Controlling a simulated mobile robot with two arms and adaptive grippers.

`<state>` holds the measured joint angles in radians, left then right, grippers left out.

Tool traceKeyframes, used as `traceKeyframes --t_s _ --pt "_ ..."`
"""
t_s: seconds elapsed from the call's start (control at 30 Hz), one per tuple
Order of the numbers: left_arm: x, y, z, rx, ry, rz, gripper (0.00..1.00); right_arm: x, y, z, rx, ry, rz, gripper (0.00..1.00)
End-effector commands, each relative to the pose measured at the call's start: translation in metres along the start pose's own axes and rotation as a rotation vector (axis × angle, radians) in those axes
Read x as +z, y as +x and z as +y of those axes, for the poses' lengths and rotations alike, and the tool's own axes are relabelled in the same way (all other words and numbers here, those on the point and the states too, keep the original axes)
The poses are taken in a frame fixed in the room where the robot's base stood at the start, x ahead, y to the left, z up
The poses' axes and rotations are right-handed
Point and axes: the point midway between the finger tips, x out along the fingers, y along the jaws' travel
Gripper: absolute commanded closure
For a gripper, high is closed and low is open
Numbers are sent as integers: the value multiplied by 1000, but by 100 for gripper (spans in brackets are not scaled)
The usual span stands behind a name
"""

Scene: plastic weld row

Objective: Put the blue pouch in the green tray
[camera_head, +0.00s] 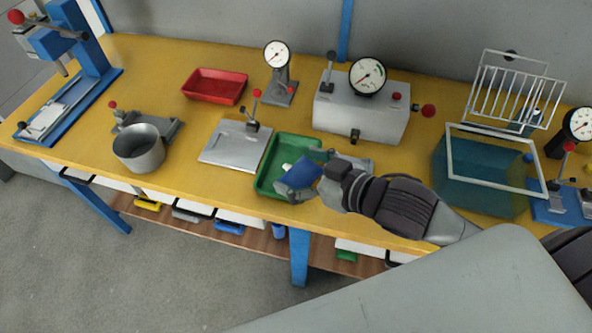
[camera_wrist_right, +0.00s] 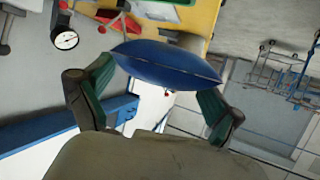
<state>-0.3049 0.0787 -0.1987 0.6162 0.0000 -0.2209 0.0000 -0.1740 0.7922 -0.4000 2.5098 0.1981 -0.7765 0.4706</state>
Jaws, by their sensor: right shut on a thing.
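The blue pouch (camera_head: 304,173) is held by my right gripper (camera_head: 305,180), over the green tray (camera_head: 264,185) in the head view. In the right wrist view the pouch (camera_wrist_right: 168,63) lies between the two fingers of my right gripper (camera_wrist_right: 155,88). The gripper is shut on it. The pouch and gripper cover the tray's right part. I cannot tell how high the pouch is above the tray floor. A small pale item (camera_head: 287,167) shows in the tray beside the pouch. My left gripper is not in view.
A metal plate fixture (camera_head: 228,150) is left of the green tray, and a grey gauge box (camera_head: 345,115) is behind it. A red tray (camera_head: 214,87) and metal pot (camera_head: 138,152) stand further left. A blue-green tank (camera_head: 470,185) is at the right.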

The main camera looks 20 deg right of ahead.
Motion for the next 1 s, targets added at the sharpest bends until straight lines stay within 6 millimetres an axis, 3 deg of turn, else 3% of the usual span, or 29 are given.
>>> traceKeyframes --t_s 0.1,0.23,0.3,0.6,0.83,1.0 --pt "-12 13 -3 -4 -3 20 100 14 5 -2 -33 -17 2 34" --pt "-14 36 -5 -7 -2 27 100 23 26 13 -34 -22 7 34" --pt "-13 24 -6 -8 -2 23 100 20 38 24 -33 -18 2 34" --pt "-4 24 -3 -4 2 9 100 36 94 64 -34 -16 3 34" --pt "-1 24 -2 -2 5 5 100 43 107 72 -36 -15 2 34" --pt "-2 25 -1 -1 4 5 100 64 116 72 -36 -14 0 34"
